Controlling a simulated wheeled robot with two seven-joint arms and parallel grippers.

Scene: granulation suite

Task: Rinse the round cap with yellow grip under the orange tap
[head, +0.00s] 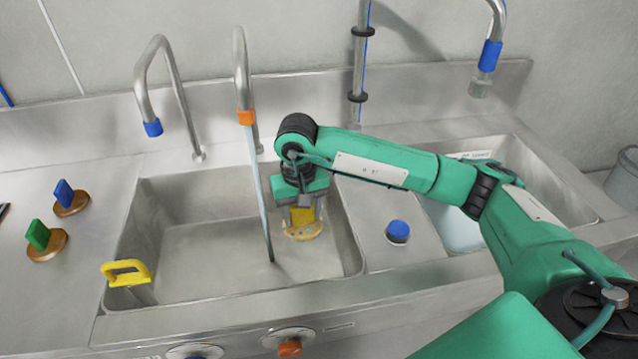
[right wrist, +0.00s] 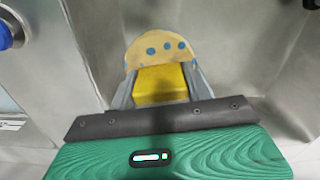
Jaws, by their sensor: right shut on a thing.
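The round cap (head: 305,232) is tan with blue spots and has a yellow grip (right wrist: 162,85). My right gripper (head: 302,208) is shut on the yellow grip and holds the cap inside the left sink basin. In the right wrist view the gripper's fingers clasp both sides of the grip, and the spotted face (right wrist: 163,48) shows beyond it. The orange tap (head: 246,117) stands behind the basin. A thin stream of water (head: 261,195) runs from it to the basin floor. The cap is to the right of the stream, apart from it. My left gripper is out of view.
Blue-collared taps stand to the left (head: 152,127) and far right (head: 489,56). Green-gripped (head: 40,236) and blue-gripped (head: 66,196) caps sit on the left counter. A yellow handle (head: 127,272) is at the basin's left edge. A blue knob (head: 398,231) sits between the basins.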

